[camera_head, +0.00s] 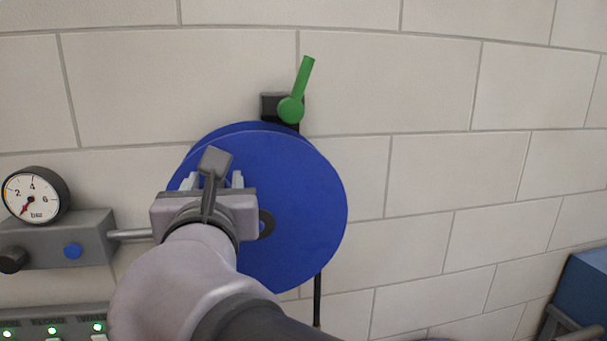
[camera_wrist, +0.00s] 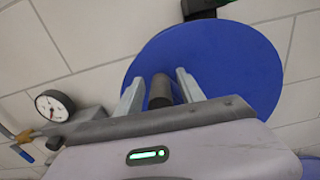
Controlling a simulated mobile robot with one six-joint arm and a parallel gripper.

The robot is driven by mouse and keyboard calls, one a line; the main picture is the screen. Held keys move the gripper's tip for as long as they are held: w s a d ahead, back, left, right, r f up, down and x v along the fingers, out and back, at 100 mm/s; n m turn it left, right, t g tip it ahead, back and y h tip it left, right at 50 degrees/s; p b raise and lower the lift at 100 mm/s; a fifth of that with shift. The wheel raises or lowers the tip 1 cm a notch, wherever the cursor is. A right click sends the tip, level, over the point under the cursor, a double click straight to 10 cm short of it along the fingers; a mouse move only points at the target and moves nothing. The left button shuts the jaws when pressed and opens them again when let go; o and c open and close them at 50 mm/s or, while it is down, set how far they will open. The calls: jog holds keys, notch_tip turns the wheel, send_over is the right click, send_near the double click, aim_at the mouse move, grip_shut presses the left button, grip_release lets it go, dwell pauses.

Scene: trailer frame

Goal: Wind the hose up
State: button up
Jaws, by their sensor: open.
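A blue hose reel disc (camera_head: 300,210) hangs upright on the wall, with a dark hub (camera_head: 267,223) partly hidden by my gripper. It fills the upper middle of the wrist view (camera_wrist: 225,65). A dark hose (camera_head: 317,298) hangs down below the reel. My gripper (camera_head: 214,181) is in front of the reel's left half. In the wrist view its open fingers (camera_wrist: 160,80) stand on either side of a dark, round crank handle (camera_wrist: 160,92). I cannot tell whether either finger touches the handle.
A green lever (camera_head: 300,85) tilts up and right above the reel on a black bracket. At left are a round pressure gauge (camera_head: 35,195) and a grey box (camera_head: 65,240) with a blue knob. A panel with green lights (camera_head: 55,328) is below. A blue box (camera_head: 588,285) stands lower right.

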jog(key=shift+s, duration=0.2)
jog(key=shift+c, duration=0.9)
jog(key=shift+w, duration=0.1)
grip_shut()
